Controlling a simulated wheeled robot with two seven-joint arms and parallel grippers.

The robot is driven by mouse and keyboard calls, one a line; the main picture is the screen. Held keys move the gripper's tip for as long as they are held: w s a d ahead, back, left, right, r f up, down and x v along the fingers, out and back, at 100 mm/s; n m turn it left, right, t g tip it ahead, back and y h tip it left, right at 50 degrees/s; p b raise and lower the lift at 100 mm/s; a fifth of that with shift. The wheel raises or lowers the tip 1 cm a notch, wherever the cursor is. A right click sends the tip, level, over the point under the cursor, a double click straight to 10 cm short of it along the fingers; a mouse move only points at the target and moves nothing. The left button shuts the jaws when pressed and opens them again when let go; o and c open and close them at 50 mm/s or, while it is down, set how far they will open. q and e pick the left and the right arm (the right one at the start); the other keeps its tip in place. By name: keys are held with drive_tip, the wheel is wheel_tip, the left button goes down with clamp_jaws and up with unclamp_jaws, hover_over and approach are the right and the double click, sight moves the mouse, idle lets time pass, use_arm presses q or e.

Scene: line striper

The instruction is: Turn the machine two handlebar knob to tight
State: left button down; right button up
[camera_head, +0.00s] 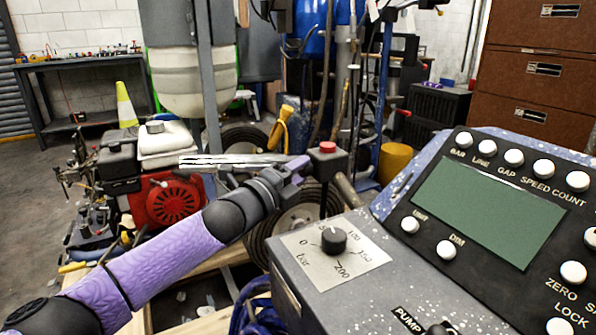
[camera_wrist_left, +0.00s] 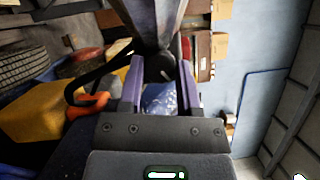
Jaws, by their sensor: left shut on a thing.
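My left gripper (camera_head: 297,167) reaches in from the left, past the front control box, its purple fingers near a metal bar beside the red button. In the left wrist view my left gripper (camera_wrist_left: 161,72) has its two purple fingers on either side of a dark round knob (camera_wrist_left: 160,68) below a grey post (camera_wrist_left: 152,22). The fingers are shut on this knob. In the head view the knob is hidden by the gripper and the bar, so its turn angle cannot be told. My right gripper is in neither view.
The machine's control box carries a black dial (camera_head: 333,240) and a screen panel (camera_head: 488,212) with white buttons. A red button (camera_head: 327,147) stands close by the gripper. A red engine (camera_head: 172,202) lies beyond my left arm. Brown drawers (camera_head: 540,68) stand at the back right.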

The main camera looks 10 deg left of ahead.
use_arm(q)
drive_tip(key=shift+c, duration=1.5)
unclamp_jaws()
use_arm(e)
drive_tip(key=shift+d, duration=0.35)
use_arm(q)
drive_tip(key=p+v, duration=0.6)
drive_tip(key=v, duration=0.4)
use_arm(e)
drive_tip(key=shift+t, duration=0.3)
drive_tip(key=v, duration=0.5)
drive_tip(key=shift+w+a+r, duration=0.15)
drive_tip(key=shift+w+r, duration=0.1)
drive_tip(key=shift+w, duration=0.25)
